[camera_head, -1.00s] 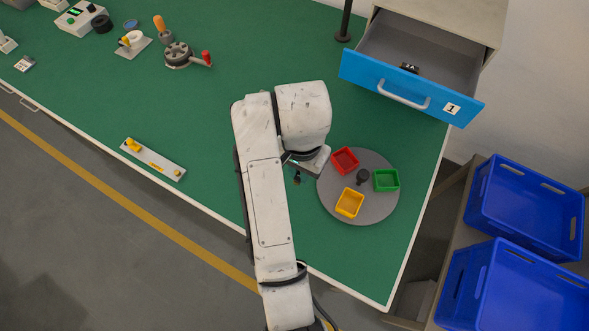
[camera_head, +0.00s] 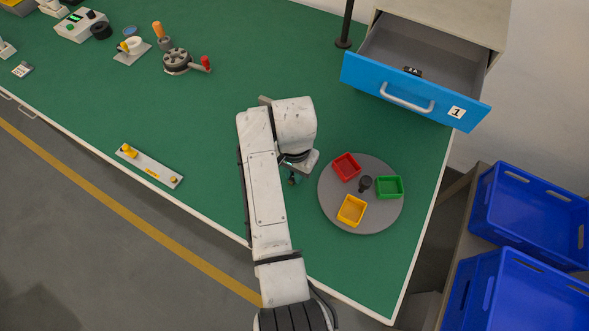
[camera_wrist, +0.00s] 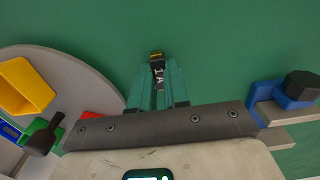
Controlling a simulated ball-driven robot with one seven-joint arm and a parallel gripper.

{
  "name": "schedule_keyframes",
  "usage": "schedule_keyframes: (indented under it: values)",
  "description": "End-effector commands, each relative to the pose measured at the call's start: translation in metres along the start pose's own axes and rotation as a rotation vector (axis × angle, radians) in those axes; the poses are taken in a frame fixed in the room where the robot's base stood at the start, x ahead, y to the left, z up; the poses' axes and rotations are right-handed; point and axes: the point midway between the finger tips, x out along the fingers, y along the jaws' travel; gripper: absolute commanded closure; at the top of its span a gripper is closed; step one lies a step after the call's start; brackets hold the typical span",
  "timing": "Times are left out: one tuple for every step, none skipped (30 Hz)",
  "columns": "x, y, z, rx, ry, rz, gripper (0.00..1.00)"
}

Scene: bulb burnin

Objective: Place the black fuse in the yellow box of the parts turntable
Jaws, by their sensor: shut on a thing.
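My gripper (camera_wrist: 158,88) is shut on the black fuse (camera_wrist: 158,72), which has a white 1A label and a brass-coloured end. In the head view my gripper (camera_head: 292,178) is over the green bench, left of the parts turntable (camera_head: 335,205), and my arm partly hides it. The turntable is a grey disc carrying a yellow box (camera_head: 351,210) at the front, a red box (camera_head: 346,167) at the back left and a green box (camera_head: 389,187) at the right. The yellow box looks empty. In the wrist view the yellow box (camera_wrist: 25,88) is at the far left.
A dark knob (camera_head: 365,183) stands up mid-turntable. A blue-fronted drawer (camera_head: 400,98) is open behind, with a black 1A-marked piece (camera_head: 412,71) inside. A black post (camera_head: 345,25) stands at the back. Blue crates (camera_head: 530,215) are at the right. The bench left of my arm is mostly clear.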

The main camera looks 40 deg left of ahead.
Motion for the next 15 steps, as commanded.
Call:
schedule_keyframes:
  values:
    - [0.0001, 0.0, 0.0, 0.0, 0.0, 0.0, 1.0]
    - [0.0, 0.0, 0.0, 0.0, 0.0, 0.0, 1.0]
    - [0.0, 0.0, 0.0, 0.0, 0.0, 0.0, 1.0]
    - [0.0, 0.0, 0.0001, 0.0, 0.0, 0.0, 1.0]
    - [0.0001, 0.0, 0.0001, 0.0, 0.0, 0.0, 1.0]
    - [0.0009, 0.0001, 0.0001, 0.0, 0.0, 0.0, 1.0]
    - [0.0018, 0.0001, 0.0002, 0.0, 0.0, 0.0, 1.0]
    - [0.0028, 0.0001, 0.0002, 0.0, -0.001, 0.0, 1.0]
    - [0.004, 0.0001, 0.0002, 0.0, -0.001, 0.0, 1.0]
    - [0.003, 0.0, 0.0002, 0.0, 0.0, 0.0, 0.82]
    - [0.0028, 0.0, 0.0002, 0.0, 0.0, 0.0, 0.79]
    - [0.0028, 0.0, 0.0002, 0.0, 0.0, 0.0, 0.75]
    - [0.0028, 0.0, 0.0002, 0.0, 0.0, 0.0, 0.72]
    - [0.0028, 0.0, 0.0002, 0.0, 0.0, 0.0, 0.69]
    - [0.0028, 0.0, 0.0002, 0.0, 0.0, 0.0, 0.65]
